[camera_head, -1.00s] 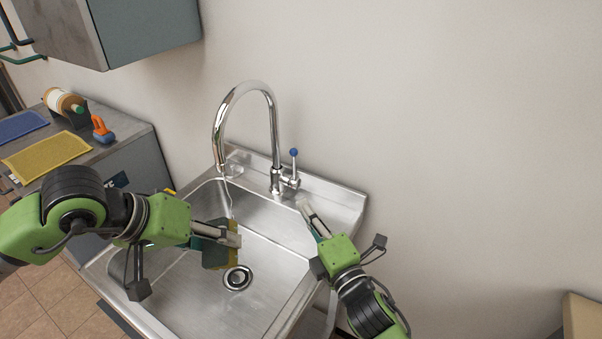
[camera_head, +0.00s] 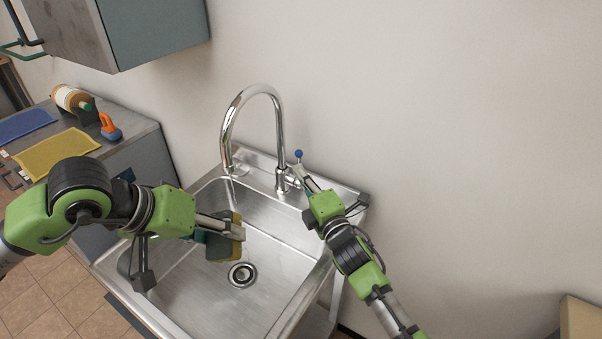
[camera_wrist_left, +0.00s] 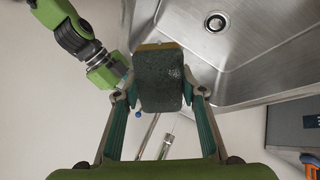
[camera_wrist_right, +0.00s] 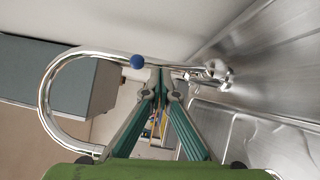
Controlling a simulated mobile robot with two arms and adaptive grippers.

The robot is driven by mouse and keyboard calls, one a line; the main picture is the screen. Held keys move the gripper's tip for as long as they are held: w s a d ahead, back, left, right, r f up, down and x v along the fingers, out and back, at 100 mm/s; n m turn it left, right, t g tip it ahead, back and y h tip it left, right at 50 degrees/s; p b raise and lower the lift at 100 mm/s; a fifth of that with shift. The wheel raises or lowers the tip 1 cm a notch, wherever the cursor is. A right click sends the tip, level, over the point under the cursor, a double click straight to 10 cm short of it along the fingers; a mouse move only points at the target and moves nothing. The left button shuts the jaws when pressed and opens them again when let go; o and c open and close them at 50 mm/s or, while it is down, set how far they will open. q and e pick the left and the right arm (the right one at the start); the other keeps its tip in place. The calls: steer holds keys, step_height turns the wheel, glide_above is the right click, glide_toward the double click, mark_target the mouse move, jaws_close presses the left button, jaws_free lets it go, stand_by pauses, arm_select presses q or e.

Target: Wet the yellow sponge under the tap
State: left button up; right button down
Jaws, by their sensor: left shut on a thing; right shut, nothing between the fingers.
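The yellow sponge (camera_head: 218,251) has a dark green scouring side, which faces the camera in the left wrist view (camera_wrist_left: 158,80). My left gripper (camera_head: 240,233) is shut on it and holds it over the sink basin, above and left of the drain. The chrome tap (camera_head: 281,130) arches over the basin, and a thin stream appears to run from its spout towards the sponge; contact is not clear. The tap lever has a blue knob (camera_head: 298,153). My right gripper (camera_head: 297,172) is shut and empty at the lever, close to the knob (camera_wrist_right: 137,61); touching is unclear.
The steel sink (camera_head: 285,285) has a drain (camera_head: 242,274) in its floor. A counter at left holds a yellow mat (camera_head: 55,154), a blue mat (camera_head: 24,124), an orange-and-blue item (camera_head: 110,128) and a roll (camera_head: 72,98). A wall cabinet (camera_head: 160,35) hangs above. A box (camera_head: 581,320) stands at lower right.

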arm_select(q)
steer(key=shift+r, duration=0.1)
arm_select(e)
steer(key=shift+r, duration=0.1)
